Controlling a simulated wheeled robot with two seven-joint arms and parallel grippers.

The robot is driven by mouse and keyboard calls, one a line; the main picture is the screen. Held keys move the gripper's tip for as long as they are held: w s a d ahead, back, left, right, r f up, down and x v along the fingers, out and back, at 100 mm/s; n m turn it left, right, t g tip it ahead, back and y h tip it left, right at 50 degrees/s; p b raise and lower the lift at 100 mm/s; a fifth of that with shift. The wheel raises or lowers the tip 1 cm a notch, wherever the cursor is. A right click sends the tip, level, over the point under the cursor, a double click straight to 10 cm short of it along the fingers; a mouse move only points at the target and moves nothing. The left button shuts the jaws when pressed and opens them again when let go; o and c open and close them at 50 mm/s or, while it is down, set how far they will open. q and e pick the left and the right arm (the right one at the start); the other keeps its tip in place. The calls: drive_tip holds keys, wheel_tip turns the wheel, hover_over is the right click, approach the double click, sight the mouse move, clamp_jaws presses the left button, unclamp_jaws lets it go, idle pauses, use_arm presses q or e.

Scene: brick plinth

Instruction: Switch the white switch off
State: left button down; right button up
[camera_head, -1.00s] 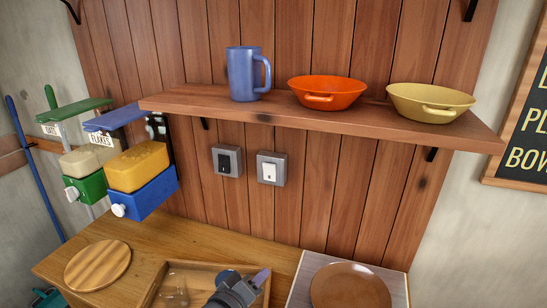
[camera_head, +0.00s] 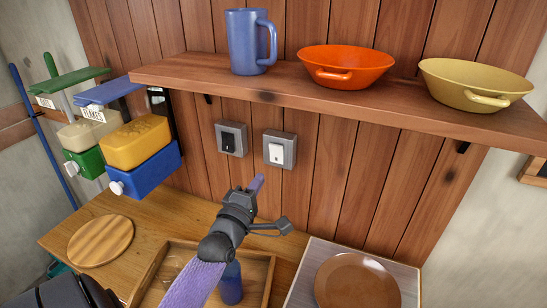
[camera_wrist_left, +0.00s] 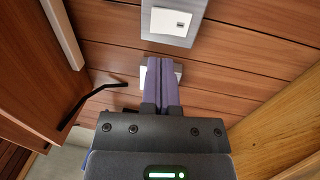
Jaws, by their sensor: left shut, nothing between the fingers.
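The white switch (camera_head: 276,153) is a white rocker in a grey square frame on the plank wall below the shelf. In the left wrist view it shows at the top (camera_wrist_left: 170,23), clear of the fingers. My left gripper (camera_head: 257,183) is shut and empty, its purple fingertips below and a little left of the white switch in the head view. In the left wrist view the shut fingers (camera_wrist_left: 163,62) partly cover a second plate. Contact with the wall cannot be told. My right gripper is not in view.
A black switch (camera_head: 227,142) in a similar frame sits left of the white one. The shelf (camera_head: 330,107) with a blue mug (camera_head: 246,45) and two bowls juts out above. Below are a wooden tray (camera_head: 262,268) and a brown plate (camera_head: 357,284). Dispensers (camera_head: 150,182) hang at left.

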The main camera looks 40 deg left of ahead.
sight(278, 151)
use_arm(q)
drive_tip(key=b+x, duration=0.1)
drive_tip(key=x, duration=0.8)
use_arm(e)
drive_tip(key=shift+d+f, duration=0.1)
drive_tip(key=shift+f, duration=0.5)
